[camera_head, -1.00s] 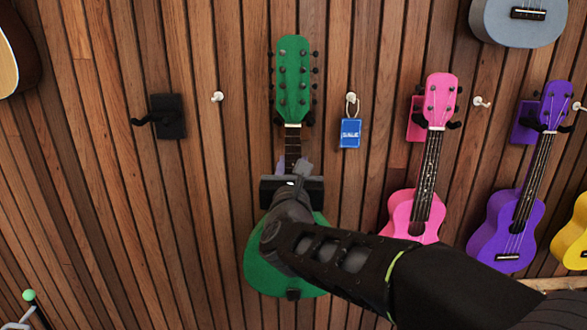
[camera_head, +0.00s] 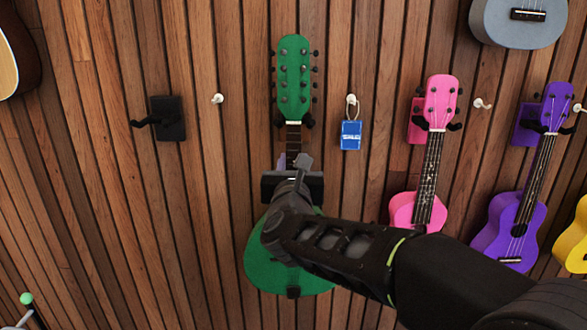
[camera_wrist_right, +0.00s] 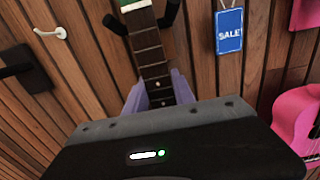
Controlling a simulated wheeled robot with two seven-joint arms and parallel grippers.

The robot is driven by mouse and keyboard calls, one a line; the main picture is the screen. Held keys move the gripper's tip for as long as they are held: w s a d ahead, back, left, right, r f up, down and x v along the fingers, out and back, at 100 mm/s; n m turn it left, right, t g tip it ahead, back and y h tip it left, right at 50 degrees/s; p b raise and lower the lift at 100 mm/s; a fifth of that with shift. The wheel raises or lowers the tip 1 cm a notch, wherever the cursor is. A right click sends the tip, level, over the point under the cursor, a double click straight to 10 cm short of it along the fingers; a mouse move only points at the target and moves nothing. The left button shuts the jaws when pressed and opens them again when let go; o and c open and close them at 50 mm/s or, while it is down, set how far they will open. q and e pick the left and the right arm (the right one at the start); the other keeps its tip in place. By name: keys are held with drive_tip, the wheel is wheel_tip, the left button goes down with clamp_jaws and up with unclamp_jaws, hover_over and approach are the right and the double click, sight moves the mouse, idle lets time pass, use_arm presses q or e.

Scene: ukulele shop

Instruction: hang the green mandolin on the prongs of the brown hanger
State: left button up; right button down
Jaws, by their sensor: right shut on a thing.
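The green mandolin (camera_head: 294,75) is upright against the wall in the head view, head up, its body (camera_head: 268,275) partly hidden by my right arm. My right gripper (camera_head: 293,164) is shut on its neck, below the head. In the right wrist view the gripper fingers (camera_wrist_right: 158,92) flank the fretted neck (camera_wrist_right: 149,50). Two dark hanger prongs (camera_wrist_right: 169,12) show on either side of the neck, just below the head. The hanger's plate is hidden behind the mandolin, so its brown colour and any contact with the head cannot be told.
A black hanger (camera_head: 168,118) hangs empty at left, with a white hook (camera_head: 217,98) beside it. A blue sale tag (camera_head: 351,135) hangs close to the right. Pink (camera_head: 428,190) and purple (camera_head: 512,225) ukuleles hang further right, a grey one (camera_head: 522,22) above.

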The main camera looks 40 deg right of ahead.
drive_tip(key=shift+b+x, duration=0.55)
drive_tip(key=shift+x, duration=1.15)
drive_tip(key=shift+f+b, duration=1)
drive_tip(key=shift+b, duration=0.45)
drive_tip(key=shift+b+v, duration=0.45)
drive_tip(key=shift+v, duration=0.45)
drive_tip(key=c, duration=1.3)
unclamp_jaws()
drive_tip(key=o, duration=0.3)
drive_tip(key=shift+f, duration=0.1)
drive_tip(key=shift+o, duration=0.2)
drive_tip(key=shift+f, duration=0.15)
